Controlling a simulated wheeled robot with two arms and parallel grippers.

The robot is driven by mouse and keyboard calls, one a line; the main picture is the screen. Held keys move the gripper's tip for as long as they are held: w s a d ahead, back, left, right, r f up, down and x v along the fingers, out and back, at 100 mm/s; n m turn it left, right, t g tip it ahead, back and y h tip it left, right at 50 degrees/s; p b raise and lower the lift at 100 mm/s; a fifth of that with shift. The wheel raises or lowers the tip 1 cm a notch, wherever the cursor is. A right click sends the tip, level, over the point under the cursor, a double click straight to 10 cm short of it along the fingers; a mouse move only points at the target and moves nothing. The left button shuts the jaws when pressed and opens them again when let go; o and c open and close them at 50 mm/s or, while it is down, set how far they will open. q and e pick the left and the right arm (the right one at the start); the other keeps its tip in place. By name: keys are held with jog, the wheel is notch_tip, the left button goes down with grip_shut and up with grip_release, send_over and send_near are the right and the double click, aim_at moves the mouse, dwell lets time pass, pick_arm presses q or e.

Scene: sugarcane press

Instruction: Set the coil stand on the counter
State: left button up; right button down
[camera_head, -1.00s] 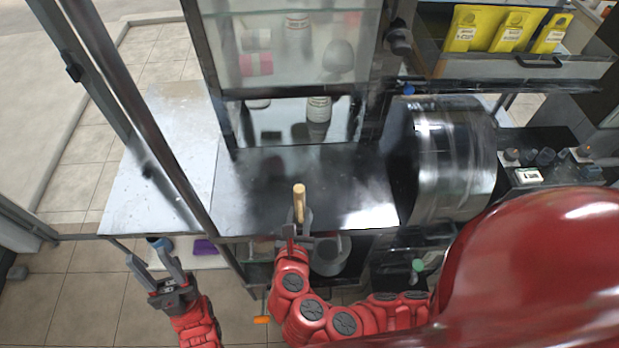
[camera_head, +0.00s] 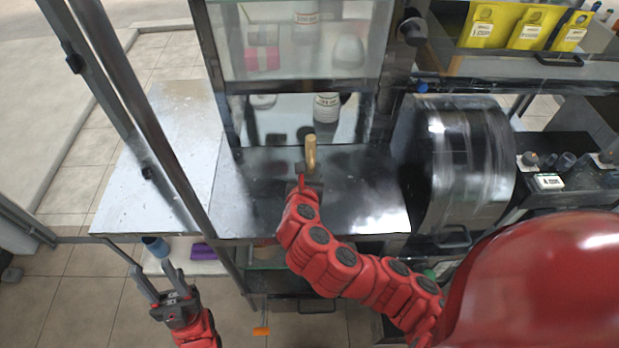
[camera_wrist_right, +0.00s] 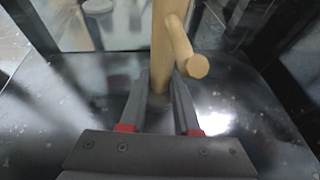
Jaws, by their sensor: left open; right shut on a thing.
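The coil stand (camera_head: 310,152) is a pale wooden post, held above or on the dark metal counter (camera_head: 350,205). In the right wrist view the stand (camera_wrist_right: 160,50) shows as an upright post with a short peg (camera_wrist_right: 190,58) sticking out sideways. My right gripper (camera_wrist_right: 160,95) is shut on the post, with one finger on each side. Its fingers hide part of the post, and I cannot tell whether the foot touches the counter. My left gripper (camera_head: 158,283) is open and empty, low at the left, in front of the counter edge.
A glass cabinet (camera_head: 300,50) stands behind the counter. A shiny metal drum (camera_head: 470,160) is at the right. A dark upright post (camera_head: 165,150) crosses the left of the counter. The lighter left counter part (camera_head: 165,170) is clear. Yellow packets (camera_head: 530,32) are at the back right.

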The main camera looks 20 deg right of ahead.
aim_at(309, 176)
notch_tip(309, 176, down, 2)
jog(key=shift+f, duration=0.5)
jog(key=shift+a+f, duration=0.1)
jog(key=c, duration=0.6)
grip_release()
jog(key=shift+c, duration=0.2)
jog(key=shift+s, duration=0.1)
